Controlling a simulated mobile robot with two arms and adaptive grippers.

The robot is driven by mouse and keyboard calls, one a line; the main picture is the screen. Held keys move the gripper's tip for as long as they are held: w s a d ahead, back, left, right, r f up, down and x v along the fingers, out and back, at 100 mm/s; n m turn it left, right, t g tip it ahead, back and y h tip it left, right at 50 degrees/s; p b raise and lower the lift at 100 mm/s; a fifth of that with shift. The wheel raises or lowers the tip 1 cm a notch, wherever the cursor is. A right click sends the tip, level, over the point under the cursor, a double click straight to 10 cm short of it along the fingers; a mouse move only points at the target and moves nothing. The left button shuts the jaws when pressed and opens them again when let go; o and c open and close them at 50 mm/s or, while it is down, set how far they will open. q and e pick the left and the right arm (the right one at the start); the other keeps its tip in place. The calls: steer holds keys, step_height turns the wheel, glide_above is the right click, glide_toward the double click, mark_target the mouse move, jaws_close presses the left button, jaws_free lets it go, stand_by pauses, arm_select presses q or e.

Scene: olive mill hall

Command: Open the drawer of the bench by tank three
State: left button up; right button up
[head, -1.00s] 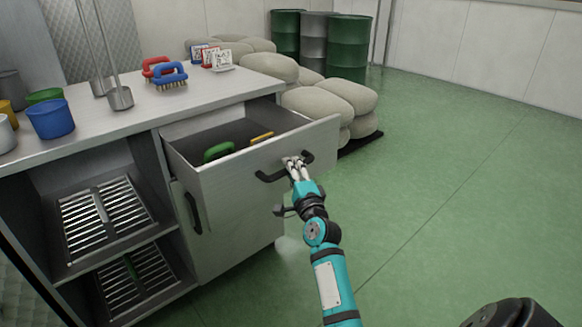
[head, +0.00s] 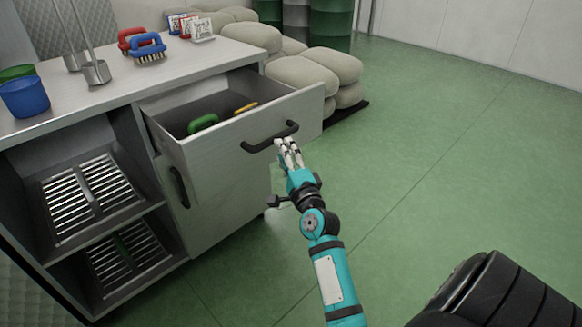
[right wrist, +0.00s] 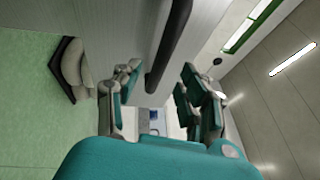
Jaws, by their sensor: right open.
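The bench (head: 190,57) has its top drawer (head: 235,137) pulled well out. A green-handled thing (head: 203,122) and a yellow thing (head: 246,108) lie inside it. The drawer's dark bar handle (head: 270,138) is on its front and also shows in the right wrist view (right wrist: 172,45). My right gripper (head: 288,148) is open just in front of and below the handle in the head view. In the right wrist view its fingers (right wrist: 158,85) are spread, with the handle's end between and beyond them. It looks apart from the handle. My left gripper is not in view.
Brushes (head: 147,48), label cards (head: 201,29) and a blue bucket (head: 25,97) stand on the bench top. A lower door (head: 225,200) is shut. Sacks (head: 300,75) and green drums (head: 331,20) stand behind. Green floor to the right is clear.

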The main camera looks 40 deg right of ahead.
steer(key=v, duration=0.6)
steer(key=shift+w+a+f, duration=0.1)
stand_by(0.3)
